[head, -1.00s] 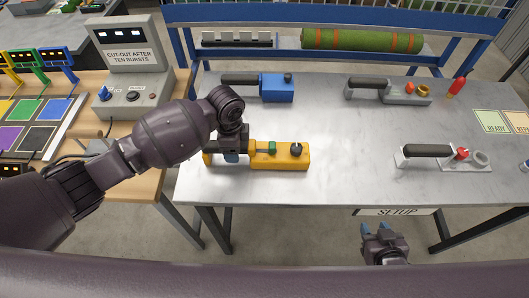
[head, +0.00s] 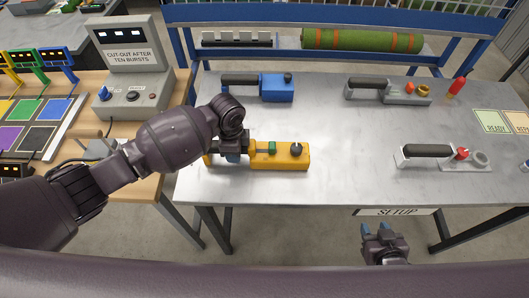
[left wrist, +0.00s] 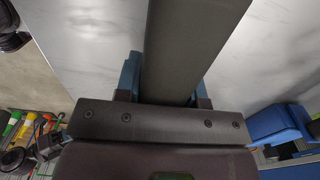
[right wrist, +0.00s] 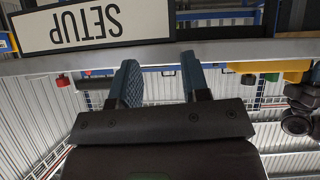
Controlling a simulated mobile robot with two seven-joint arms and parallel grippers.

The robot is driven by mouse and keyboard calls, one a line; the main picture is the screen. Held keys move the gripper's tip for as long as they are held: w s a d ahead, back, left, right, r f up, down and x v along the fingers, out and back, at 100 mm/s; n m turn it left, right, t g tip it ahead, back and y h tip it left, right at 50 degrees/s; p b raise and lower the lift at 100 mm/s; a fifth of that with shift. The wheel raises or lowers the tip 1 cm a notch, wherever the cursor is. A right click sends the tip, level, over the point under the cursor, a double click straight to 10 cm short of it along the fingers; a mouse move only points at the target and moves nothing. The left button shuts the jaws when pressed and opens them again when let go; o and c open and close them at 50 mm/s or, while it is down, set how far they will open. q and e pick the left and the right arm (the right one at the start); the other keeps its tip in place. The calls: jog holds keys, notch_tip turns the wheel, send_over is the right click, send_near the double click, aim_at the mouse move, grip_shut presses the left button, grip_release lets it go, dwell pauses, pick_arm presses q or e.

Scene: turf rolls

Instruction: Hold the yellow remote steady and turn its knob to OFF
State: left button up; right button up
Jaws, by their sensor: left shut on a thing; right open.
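The yellow remote (head: 280,161) lies on the near left of the metal table. It has a dark round knob (head: 296,149) near its right end and a green part (head: 272,147) left of that. My left gripper (head: 233,157) is shut on the remote's dark handle, mostly hidden under my arm in the head view. In the left wrist view the handle (left wrist: 190,50) runs between the two blue fingers. My right gripper (head: 379,231) is open and empty, in front of the table's near edge and below its top. The knob's pointer is too small to read.
A blue remote (head: 277,87) lies behind the yellow one. Grey remotes (head: 407,94) and (head: 465,160) lie to the right. The SETUP sign (head: 396,212) hangs on the front edge near my right gripper. Table middle is clear.

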aim_at(299, 148)
dwell(0.8)
